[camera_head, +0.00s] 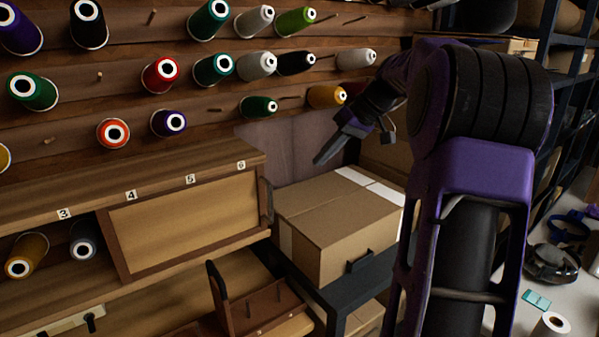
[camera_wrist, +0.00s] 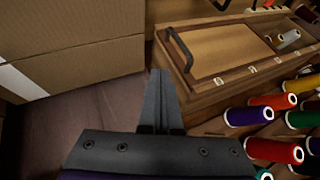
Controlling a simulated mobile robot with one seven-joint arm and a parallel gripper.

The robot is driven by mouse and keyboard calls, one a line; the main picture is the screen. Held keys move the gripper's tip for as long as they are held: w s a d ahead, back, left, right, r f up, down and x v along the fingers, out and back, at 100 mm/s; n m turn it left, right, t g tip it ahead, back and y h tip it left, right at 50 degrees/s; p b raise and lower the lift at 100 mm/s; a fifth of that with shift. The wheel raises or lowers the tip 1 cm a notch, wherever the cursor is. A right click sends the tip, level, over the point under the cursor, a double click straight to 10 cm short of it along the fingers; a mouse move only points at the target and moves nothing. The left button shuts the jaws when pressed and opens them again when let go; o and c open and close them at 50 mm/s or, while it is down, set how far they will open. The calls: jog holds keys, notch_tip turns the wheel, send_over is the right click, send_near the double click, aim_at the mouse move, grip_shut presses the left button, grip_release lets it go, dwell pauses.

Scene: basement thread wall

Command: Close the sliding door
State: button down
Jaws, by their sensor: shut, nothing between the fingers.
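The sliding door (camera_head: 185,222) is a light wood panel in a darker frame on the front of a wooden cabinet. It covers the right part of the front, and the left part is open, showing a gold spool (camera_head: 27,256) and a grey-blue spool (camera_head: 83,241) inside. A black handle (camera_head: 267,201) is at the door's right end. The door (camera_wrist: 225,55) and handle (camera_wrist: 183,50) also show in the wrist view, seen upside down. My gripper (camera_head: 320,160) is shut and empty, above the cardboard box and right of the cabinet, apart from the handle; its tips (camera_wrist: 160,72) show too.
A cardboard box (camera_head: 335,222) stands on a dark shelf right of the cabinet. Several thread spools (camera_head: 160,74) stick out from pegs on the wall above. A wooden tray with a black handle (camera_head: 218,282) is below the door. A cluttered white table (camera_head: 510,312) is at the right.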

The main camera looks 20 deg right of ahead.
jog(key=w+a+f+b, duration=0.1)
jog(key=w+a+f, duration=0.2)
jog(key=a+f, duration=0.4)
jog(key=shift+w+a+f, duration=0.25)
jog(key=shift+a+f, duration=0.05)
jog(key=shift+a, duration=0.5)
jog(key=b, duration=0.4)
send_near(122, 238)
jog(key=a+f, duration=0.1)
jog(key=s+a+f, duration=0.1)
jog(key=f, duration=0.1)
jog(key=a+f, duration=0.1)
jog(key=shift+s+f, duration=0.3)
jog(key=shift+f, duration=0.1)
jog(key=shift+a, duration=0.15)
jog(key=shift+r, duration=0.15)
